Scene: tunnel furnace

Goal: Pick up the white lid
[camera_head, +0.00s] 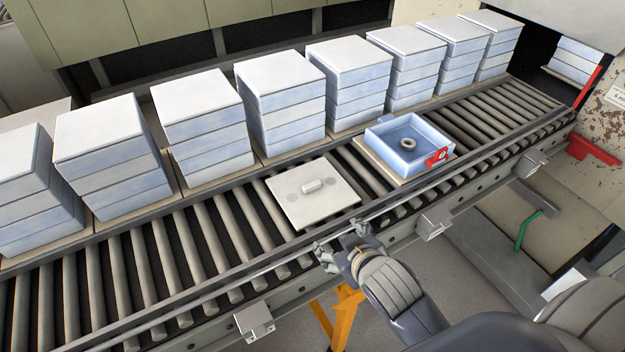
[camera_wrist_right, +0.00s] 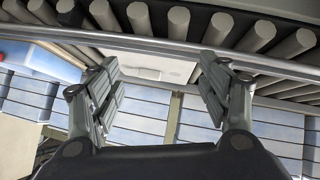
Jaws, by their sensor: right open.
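The white lid (camera_head: 305,200) is a flat square plate with a small raised handle in its middle. It lies on the rollers in the middle of the head view. My right gripper (camera_head: 341,251) is open and empty just in front of the lid's near edge, by the conveyor's front rail. In the right wrist view the lid (camera_wrist_right: 150,67) shows between the two spread fingers (camera_wrist_right: 162,90), beyond the rail and apart from them. My left gripper is not in view.
A blue open box (camera_head: 408,143) with a dark ring inside and a red tag sits right of the lid on a board. Several stacks of white-blue boxes (camera_head: 202,122) line the conveyor's back. The front rail (camera_head: 215,289) runs beside my gripper. Rollers left of the lid are clear.

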